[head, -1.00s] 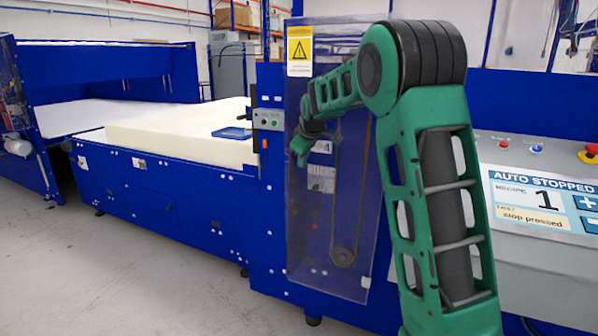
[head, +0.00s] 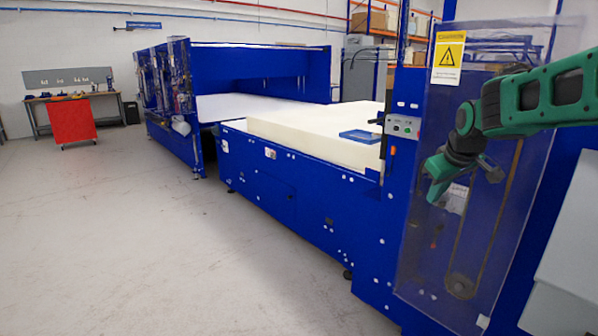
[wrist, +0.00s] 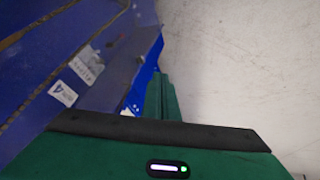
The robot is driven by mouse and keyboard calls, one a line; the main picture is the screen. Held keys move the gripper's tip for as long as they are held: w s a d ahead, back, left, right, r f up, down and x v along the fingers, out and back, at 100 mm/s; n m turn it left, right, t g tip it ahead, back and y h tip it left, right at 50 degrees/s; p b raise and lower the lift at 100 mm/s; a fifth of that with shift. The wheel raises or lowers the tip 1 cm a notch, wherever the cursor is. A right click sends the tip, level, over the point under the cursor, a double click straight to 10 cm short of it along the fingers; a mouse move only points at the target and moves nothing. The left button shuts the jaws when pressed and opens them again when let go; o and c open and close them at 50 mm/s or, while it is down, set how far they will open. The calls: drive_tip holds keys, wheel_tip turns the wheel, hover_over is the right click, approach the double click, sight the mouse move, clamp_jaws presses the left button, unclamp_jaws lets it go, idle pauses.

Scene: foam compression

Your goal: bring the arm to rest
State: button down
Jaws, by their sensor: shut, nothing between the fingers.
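My green arm reaches in from the right edge of the head view, bent at the wrist. My gripper (head: 436,178) hangs at its end, in front of the clear guard panel of the blue machine. In the wrist view my gripper (wrist: 161,96) points towards the floor, its green fingers together with nothing between them. The guard panel (wrist: 105,60) with its labels fills the left of that view.
A red cart (head: 72,121) and a workbench (head: 104,95) are at the far left. The grey floor (head: 130,240) is clear.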

drive_tip(key=s+a+f+m+g, duration=0.1)
drive_tip(key=s+a+f, duration=0.15)
drive_tip(key=s, duration=0.55)
drive_tip(key=s+a+f+m, duration=0.1)
drive_tip(key=s+a+f, duration=0.1)
drive_tip(key=s+f, duration=0.35)
drive_tip(key=s+a+f+m+g, duration=0.1)
drive_tip(key=s+a+m, duration=0.1)
drive_tip(key=s, duration=0.8)
drive_tip(key=s+d+f+m+g, duration=0.1)
drive_tip(key=s+d+m+g, duration=0.1)
drive_tip(key=s+d, duration=0.3)
drive_tip(key=s+d+f+m+g, duration=0.1)
drive_tip(key=s+d+m, duration=0.3)
drive_tip(key=s, duration=0.7)
drive_tip(key=shift+s+d+g+y, duration=0.25)
drive_tip(key=shift+d+g+y, duration=0.15)
drive_tip(key=shift+d+g, duration=0.5)
drive_tip(key=shift+w+d+f, duration=0.15)
drive_tip(key=shift+w+f, duration=0.2)
drive_tip(key=shift+w, duration=0.3)
